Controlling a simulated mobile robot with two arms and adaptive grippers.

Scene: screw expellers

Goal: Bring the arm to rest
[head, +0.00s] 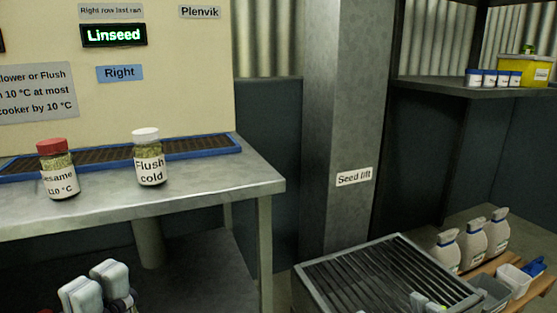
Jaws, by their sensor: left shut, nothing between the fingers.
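My left gripper (96,287) shows at the bottom left, in front of and below the metal bench (215,190). Its two pale grey finger pads are close together and hold nothing. The lower part of the gripper and its arm are cut off by the picture edge.
On the bench stand a red-capped sesame jar (58,172) and a white-capped flush jar (149,160), before a blue-edged tray (195,146). Pale bags (472,241) stand on the right.

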